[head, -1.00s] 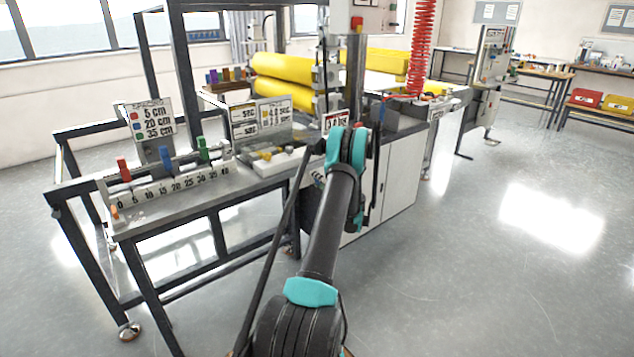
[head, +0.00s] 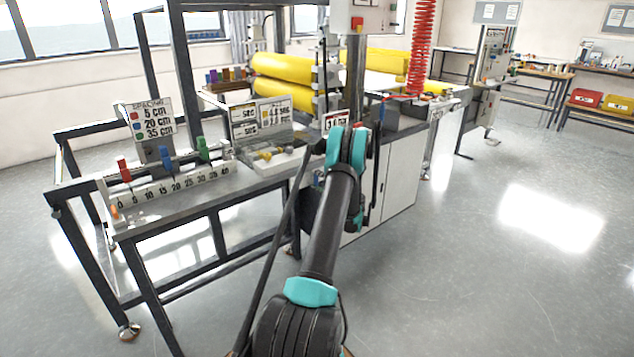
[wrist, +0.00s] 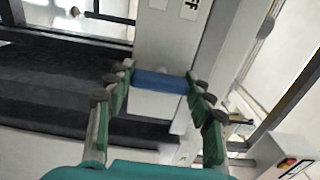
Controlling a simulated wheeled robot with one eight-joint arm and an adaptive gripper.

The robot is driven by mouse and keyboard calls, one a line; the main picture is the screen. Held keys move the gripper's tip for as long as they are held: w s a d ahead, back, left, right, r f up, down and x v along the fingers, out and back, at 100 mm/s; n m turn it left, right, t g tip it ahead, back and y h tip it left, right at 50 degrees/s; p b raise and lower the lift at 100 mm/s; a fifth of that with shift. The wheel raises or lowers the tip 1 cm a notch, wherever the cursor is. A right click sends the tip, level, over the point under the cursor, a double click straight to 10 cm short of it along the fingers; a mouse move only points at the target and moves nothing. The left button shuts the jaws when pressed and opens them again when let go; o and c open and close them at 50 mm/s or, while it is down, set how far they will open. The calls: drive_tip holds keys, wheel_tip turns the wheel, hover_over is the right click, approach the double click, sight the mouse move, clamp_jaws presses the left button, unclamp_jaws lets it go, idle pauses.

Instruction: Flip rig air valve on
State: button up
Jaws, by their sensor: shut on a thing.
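In the wrist view, a blue handle (wrist: 160,81) lies crosswise in front of a pale panel. The green-padded fingers of my gripper (wrist: 164,86) are at its two ends, and the gripper is shut on it. A label ending in "FF" (wrist: 190,8) shows on the panel beyond the handle, cut by the frame edge. The valve's body is mostly hidden, and I cannot tell its setting. In the head view my arm hides my gripper, low at the front of the rig's white cabinet (head: 398,185).
A steel bench (head: 190,198) with a numbered scale and coloured blocks stands left of my arm. Yellow rollers (head: 285,68) and a red coiled hose (head: 421,50) are behind. A dark rod runs close along my arm's left side. The floor at right is clear.

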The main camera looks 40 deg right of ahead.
drive_tip(key=o, duration=1.2)
drive_tip(key=shift+c, duration=0.2)
drive_tip(key=shift+s, duration=0.15)
drive_tip(key=s+d, duration=0.1)
drive_tip(key=s, duration=1)
drive_tip(key=shift+s, duration=0.4)
